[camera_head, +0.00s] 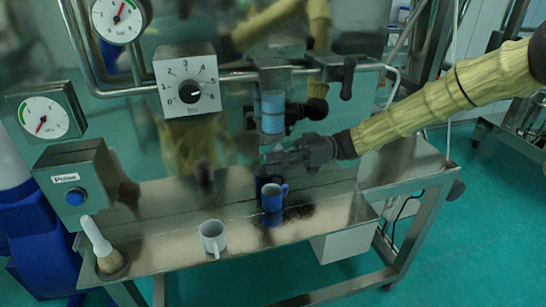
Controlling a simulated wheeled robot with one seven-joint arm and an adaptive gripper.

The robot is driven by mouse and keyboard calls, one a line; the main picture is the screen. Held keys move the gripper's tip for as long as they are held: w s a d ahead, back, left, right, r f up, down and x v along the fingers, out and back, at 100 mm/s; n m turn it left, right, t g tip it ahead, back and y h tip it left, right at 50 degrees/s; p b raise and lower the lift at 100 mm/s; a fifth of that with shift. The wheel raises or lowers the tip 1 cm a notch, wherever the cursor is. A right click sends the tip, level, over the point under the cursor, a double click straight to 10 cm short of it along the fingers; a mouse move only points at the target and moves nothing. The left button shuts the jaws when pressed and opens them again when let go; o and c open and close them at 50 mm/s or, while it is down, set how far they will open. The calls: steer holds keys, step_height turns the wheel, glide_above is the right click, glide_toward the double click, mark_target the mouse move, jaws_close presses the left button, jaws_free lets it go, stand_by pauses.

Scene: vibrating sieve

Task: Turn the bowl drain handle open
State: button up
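A vertical drain outlet with blue bands (272,112) hangs under the pipework above the steel shelf. A dark rounded handle (316,109) sits just right of it. Another black lever (347,80) hangs from the horizontal pipe further right. I cannot tell for sure which of the two is the bowl drain handle. My gripper (272,157) reaches in from the right, below the outlet and below both handles, and appears apart from them. Its fingers point left and are too small and dark to tell whether they are open or shut.
A blue mug (272,199) stands on the steel shelf (165,250) just below my gripper. A white mug (213,238) and a brush (102,247) stand further left. A dial box (188,82), gauges (43,117) and a Pulse button box (75,180) are on the left.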

jaws_close()
